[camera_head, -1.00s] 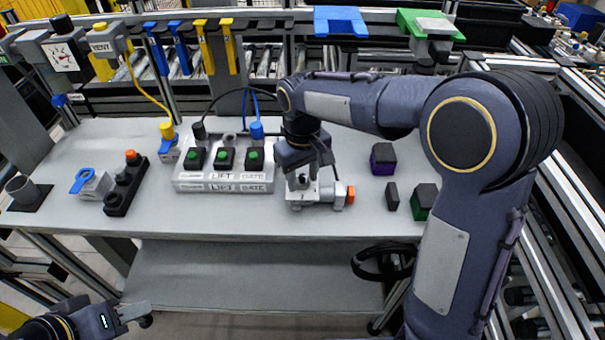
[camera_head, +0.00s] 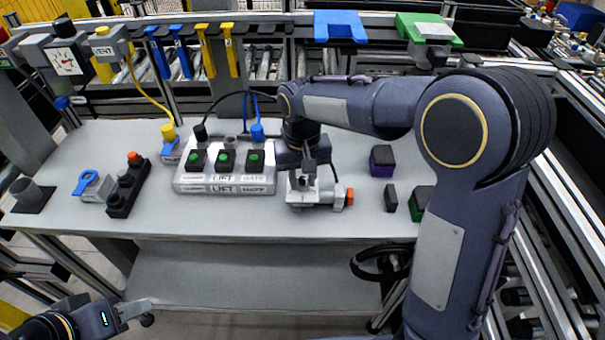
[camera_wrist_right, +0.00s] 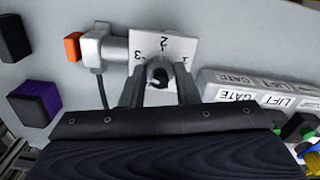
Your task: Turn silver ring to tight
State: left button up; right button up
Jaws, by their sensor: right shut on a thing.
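A grey fixture (camera_head: 328,193) with an orange end knob (camera_head: 349,197) stands on the table. In the right wrist view its pale square plate (camera_wrist_right: 178,45) carries the marks 1, 2 and 3. A small round grey part with a dark centre (camera_wrist_right: 159,72) stands at the plate's middle. I cannot tell whether this is the silver ring. My right gripper (camera_wrist_right: 160,88) points down at the plate, shut on this part, with a finger on each side. My left gripper (camera_head: 134,310) is low at the left, off the table; its opening is unclear.
A box with green buttons (camera_head: 225,185) stands left of the fixture. A purple-and-black block (camera_head: 382,161), a small dark block (camera_head: 391,197) and a green-and-black block (camera_head: 421,203) lie to its right. The table front is clear.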

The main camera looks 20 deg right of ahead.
jog(key=m+p, duration=0.2)
jog(key=m, duration=0.5)
jog(key=shift+r, duration=0.15)
jog(key=m+p, duration=0.2)
jog(key=m, duration=0.4)
jog(key=shift+w, duration=0.1)
jog(key=shift+m, duration=0.4)
jog(key=o, duration=1)
notch_tip(320, 180, up, 8)
jog(key=shift+f, duration=0.2)
